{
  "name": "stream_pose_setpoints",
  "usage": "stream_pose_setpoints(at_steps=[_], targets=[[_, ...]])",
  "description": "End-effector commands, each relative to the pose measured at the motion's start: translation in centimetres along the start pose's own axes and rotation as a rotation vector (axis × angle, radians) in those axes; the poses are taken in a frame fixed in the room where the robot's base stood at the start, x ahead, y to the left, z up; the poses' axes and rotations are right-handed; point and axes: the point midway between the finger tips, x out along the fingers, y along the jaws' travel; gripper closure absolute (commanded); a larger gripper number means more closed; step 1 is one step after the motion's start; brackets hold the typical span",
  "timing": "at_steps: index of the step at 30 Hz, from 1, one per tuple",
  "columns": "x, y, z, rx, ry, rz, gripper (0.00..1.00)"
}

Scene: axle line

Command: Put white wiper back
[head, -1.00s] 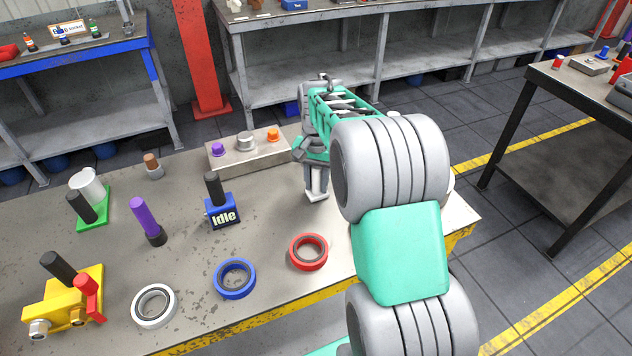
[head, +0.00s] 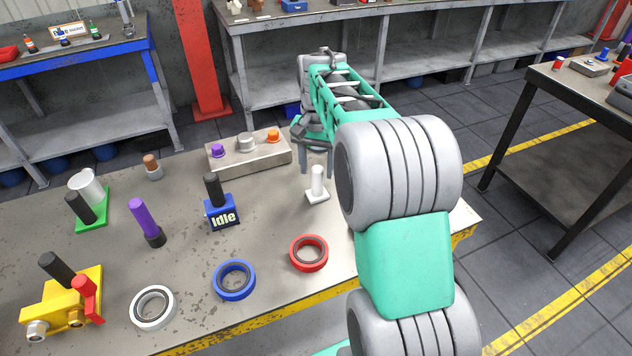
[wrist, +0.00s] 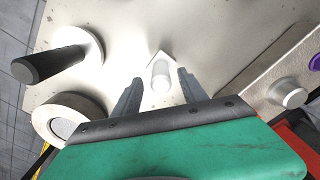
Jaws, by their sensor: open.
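A white piece with an upright round post on a square foot, which I take to be the white wiper (head: 317,186), stands upright on the workbench. It also shows in the wrist view (wrist: 161,72), between the fingertips as seen from above. My gripper (head: 316,172) is open and empty, pointing down just above the post. In the wrist view my gripper (wrist: 159,80) has one finger on each side of the post, with gaps and no visible contact.
The workbench (head: 110,260) holds a grey block with knobs (head: 246,158), a blue "Idle" block (head: 222,209), a purple-handled tool (head: 145,220), and white, blue and red rings (head: 308,253). A black-handled piece on a white disc (wrist: 55,62) is near my gripper.

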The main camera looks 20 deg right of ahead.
Motion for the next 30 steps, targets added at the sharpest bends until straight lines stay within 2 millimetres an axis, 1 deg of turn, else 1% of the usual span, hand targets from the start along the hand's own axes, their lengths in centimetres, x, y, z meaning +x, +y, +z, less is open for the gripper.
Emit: stream_pose_setpoints(at_steps=[1,3,6,9,11,14,17,18,20,21,24,27,30], targets=[[-1.3,-0.1,-0.1,0.000,0.004,-0.002,0.50],[-2.9,0.0,-0.1,0.000,0.003,-0.001,0.50],[-4.8,0.0,-0.1,0.000,0.001,-0.001,0.50],[-5.7,0.0,0.1,-0.003,0.002,-0.001,0.50],[-6.1,-0.1,0.7,-0.021,0.008,-0.004,0.50],[-6.6,-0.2,3.4,-0.105,0.042,-0.020,0.50],[-6.3,-0.1,8.2,-0.251,0.103,-0.045,0.50],[-5.8,0.2,10.3,-0.316,0.131,-0.056,0.50],[-4.7,0.8,13.4,-0.413,0.174,-0.070,0.50],[-3.8,1.2,15.3,-0.474,0.200,-0.079,0.50],[-1.5,2.3,18.9,-0.596,0.255,-0.093,0.50],[0.2,3.0,21.0,-0.669,0.286,-0.101,0.50],[0.9,3.0,21.8,-0.695,0.296,-0.102,0.50]])
